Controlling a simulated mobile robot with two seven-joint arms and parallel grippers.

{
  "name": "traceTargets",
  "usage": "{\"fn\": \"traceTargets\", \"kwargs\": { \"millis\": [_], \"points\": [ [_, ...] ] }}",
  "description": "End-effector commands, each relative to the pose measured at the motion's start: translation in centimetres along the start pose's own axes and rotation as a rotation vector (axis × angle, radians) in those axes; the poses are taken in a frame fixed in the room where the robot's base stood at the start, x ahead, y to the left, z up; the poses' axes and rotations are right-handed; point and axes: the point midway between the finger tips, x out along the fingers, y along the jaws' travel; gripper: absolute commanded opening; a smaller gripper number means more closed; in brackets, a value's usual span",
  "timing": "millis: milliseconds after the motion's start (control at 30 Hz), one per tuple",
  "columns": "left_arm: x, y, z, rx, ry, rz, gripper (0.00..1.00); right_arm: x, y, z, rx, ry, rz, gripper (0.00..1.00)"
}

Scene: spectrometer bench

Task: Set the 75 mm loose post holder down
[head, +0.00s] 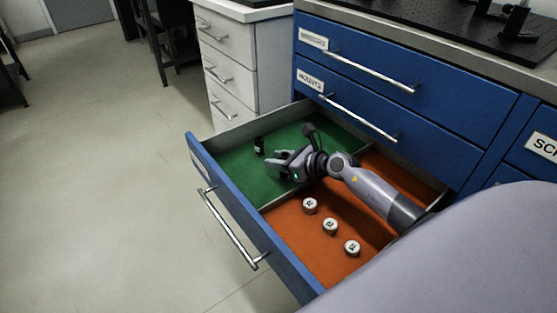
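A small black upright piece (259,145), which looks like the post holder, stands in the green-lined compartment (237,176) of the open drawer. It is near the compartment's far left part. Its length cannot be read from here. My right gripper (268,165) is low over the same green lining, just below and right of the black piece in the picture. Its fingers point left, with a gap between them, and nothing shows in the gap. The gripper looks apart from the black piece. My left gripper is not in view.
The orange-lined compartment (290,245) holds three pale round pieces, one of them in the middle (330,226). A grey divider (283,200) separates the compartments. The blue drawer front (240,220) rises at the left. Closed blue drawers (400,75) stand behind. Green lining is bare around the gripper.

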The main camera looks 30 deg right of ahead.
Motion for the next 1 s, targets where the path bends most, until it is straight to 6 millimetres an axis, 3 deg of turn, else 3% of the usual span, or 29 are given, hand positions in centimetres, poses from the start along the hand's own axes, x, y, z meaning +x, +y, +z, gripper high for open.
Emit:
{"fn": "traceTargets", "kwargs": {
  "millis": [33,67,100,467,1000],
  "points": [
    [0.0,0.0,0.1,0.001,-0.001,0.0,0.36,0.0,0.0,0.0,-0.001,0.0,0.0,0.44],
    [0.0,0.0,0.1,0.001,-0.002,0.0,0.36,0.0,0.0,0.0,-0.001,0.0,0.0,0.54],
    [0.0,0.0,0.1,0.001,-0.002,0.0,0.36,0.0,0.0,0.0,0.0,0.0,0.0,0.57],
    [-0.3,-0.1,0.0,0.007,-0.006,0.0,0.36,-0.2,0.0,0.5,0.0,-0.001,0.0,0.57],
    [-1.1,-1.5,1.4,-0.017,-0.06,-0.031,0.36,-8.3,0.0,0.3,-0.001,0.004,-0.001,0.57]
  ]
}}
